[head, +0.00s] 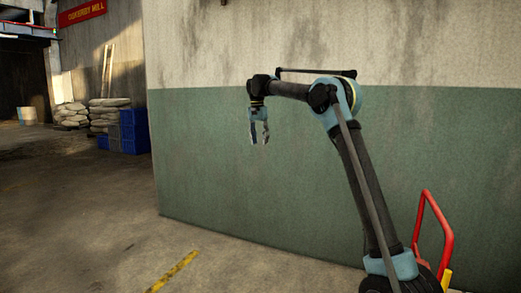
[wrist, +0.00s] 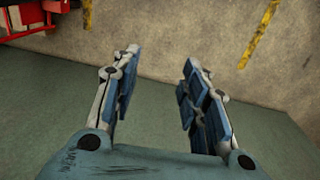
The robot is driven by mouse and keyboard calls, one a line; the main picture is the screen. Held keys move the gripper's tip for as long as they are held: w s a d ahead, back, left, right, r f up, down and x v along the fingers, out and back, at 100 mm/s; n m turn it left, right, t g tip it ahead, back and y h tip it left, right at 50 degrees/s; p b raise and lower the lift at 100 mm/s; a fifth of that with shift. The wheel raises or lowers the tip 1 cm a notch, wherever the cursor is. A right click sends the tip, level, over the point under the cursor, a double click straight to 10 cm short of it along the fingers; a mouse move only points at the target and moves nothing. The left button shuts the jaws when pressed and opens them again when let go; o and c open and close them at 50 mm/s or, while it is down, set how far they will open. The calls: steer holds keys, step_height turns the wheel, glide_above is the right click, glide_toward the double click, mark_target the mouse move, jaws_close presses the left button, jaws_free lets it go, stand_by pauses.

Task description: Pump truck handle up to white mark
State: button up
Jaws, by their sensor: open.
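A red looped bar (head: 436,212), which looks like the truck handle, stands tilted at the lower right of the head view, partly behind my arm. No white mark shows in either view. My gripper (head: 260,134) hangs fingers down in front of the wall, well to the left of the red bar and higher. In the wrist view my gripper (wrist: 157,64) has its two fingers apart with nothing between them. A red frame (wrist: 45,22) shows at the top left of the wrist view, cut off by the edge; I cannot tell which part it is.
A green and cream wall (head: 235,190) stands close behind my arm. A yellow floor line (head: 173,271) lies on open floor at the lower left. Blue crates (head: 133,132) and stacked sacks (head: 72,115) stand far off at the left. A yellow part (head: 446,279) sits below the red bar.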

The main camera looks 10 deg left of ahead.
steer(key=shift+r, duration=0.45)
